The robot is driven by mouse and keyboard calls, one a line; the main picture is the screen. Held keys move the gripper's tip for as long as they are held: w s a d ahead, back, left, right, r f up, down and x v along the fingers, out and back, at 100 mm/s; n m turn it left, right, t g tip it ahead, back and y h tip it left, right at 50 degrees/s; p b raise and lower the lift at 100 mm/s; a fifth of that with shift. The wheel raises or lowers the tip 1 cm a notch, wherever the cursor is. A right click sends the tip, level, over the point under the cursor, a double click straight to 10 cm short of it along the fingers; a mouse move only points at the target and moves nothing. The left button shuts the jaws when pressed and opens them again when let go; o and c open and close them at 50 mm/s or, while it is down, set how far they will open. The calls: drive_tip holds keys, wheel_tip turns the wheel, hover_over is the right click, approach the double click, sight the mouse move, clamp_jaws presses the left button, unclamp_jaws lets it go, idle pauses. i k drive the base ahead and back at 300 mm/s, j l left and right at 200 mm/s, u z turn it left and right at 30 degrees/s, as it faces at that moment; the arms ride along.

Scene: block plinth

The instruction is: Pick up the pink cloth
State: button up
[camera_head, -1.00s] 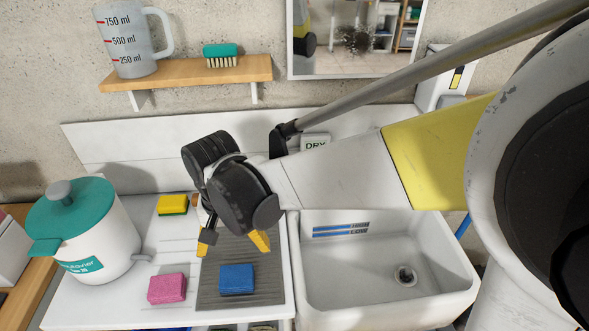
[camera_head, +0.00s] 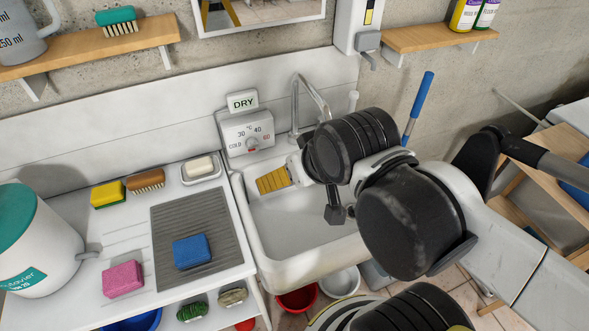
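The pink cloth (camera_head: 123,279) is a speckled pink block, like a sponge, lying flat on the white counter at the lower left. It is left of the grey ribbed mat and nothing covers it. My gripper (camera_head: 303,197) is above the sink, well to the right of the pink cloth. Its yellow-padded finger points left and its other, dark finger hangs lower right. The fingers are spread apart, with nothing seen between them.
A blue sponge (camera_head: 192,251) lies on the ribbed mat (camera_head: 167,216). A yellow sponge (camera_head: 108,194), a brown brush (camera_head: 146,180) and a soap dish (camera_head: 201,173) line the back. A white container (camera_head: 38,250) stands left of the cloth. The sink (camera_head: 285,235) has a tap (camera_head: 312,95).

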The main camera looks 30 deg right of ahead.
sight(117, 281)
drive_tip(key=u, duration=1.5)
drive_tip(key=z, duration=1.3)
drive_tip(key=u, duration=1.3)
drive_tip(key=i+j+z, duration=0.2)
drive_tip(key=j, duration=0.15)
drive_tip(key=i+j+z, duration=0.25)
drive_tip(key=k+j, duration=0.05)
drive_tip(key=k, duration=0.05)
